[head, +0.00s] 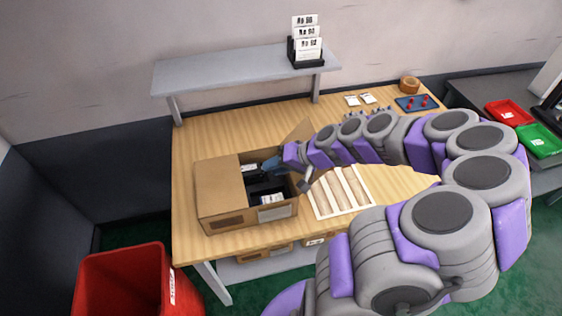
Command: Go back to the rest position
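My arm curves in from the lower right and bends back left over the wooden table. My gripper (277,163) is at the right rim of an open cardboard box (219,188), at or just above its opening. Its fingers are small and dark against the box's inside, so I cannot tell whether they are open or shut, or whether they hold anything. Dark items with white labels (272,199) lie in the box.
The wooden table (330,115) carries a white slotted tray (343,192) right of the box, partly behind my arm. A grey shelf (235,70) with a card holder (306,45) stands behind. A red bin (125,283) is at lower left. Red (507,113) and green (540,140) trays are at right.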

